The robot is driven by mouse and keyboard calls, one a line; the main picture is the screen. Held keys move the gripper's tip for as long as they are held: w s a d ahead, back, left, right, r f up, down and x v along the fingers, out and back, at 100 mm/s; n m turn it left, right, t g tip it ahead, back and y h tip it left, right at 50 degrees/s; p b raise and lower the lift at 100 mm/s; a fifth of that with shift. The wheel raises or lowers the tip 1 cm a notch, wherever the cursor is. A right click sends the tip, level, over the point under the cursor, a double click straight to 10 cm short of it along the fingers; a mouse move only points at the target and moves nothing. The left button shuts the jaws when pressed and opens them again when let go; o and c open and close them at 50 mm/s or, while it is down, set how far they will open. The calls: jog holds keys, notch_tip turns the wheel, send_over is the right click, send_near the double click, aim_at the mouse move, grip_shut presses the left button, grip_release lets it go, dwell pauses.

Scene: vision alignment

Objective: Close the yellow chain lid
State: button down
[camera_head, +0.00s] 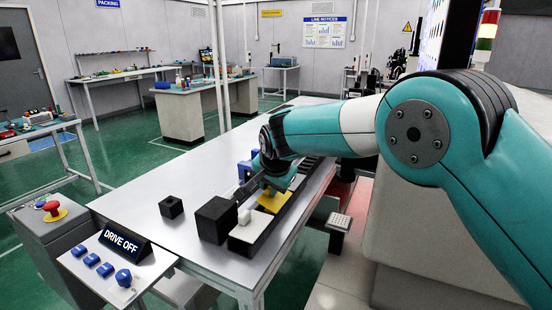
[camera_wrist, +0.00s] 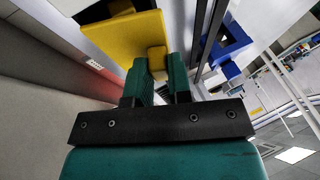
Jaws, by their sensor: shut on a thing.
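The yellow chain lid (camera_head: 272,201) shows beside my gripper over the dark conveyor track on the metal table. In the wrist view the yellow lid (camera_wrist: 118,38) is large, with a small yellow tab (camera_wrist: 157,58) between my fingertips. My gripper (camera_wrist: 160,72) has its two teal fingers shut on this tab. In the head view my gripper (camera_head: 277,184) points down at the lid and partly covers it. Whether the lid rests flat or tilted on the track is hard to tell.
A black block (camera_head: 215,220) and a smaller black cube (camera_head: 171,207) sit on the table (camera_head: 150,190) to the left. A white part (camera_head: 244,216) stands in front of the lid. A blue fixture (camera_head: 246,167) is behind my gripper. A control box with a red button (camera_head: 54,211) stands at the left.

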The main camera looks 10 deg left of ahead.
jog(key=p, duration=0.1)
jog(key=h+p, duration=0.1)
jog(key=p, duration=0.1)
jog(key=shift+a+f+g+h, duration=0.1)
jog(key=shift+a+g+h, duration=0.2)
jog(key=shift+a, duration=0.05)
jog(key=shift+w+a+f+n+h+p, duration=0.15)
jog(key=shift+f+n+h+p, duration=0.2)
jog(key=shift+p, duration=0.4)
jog(key=shift+f, duration=0.1)
jog(key=c, duration=1)
grip_release()
jog(key=shift+c, duration=0.2)
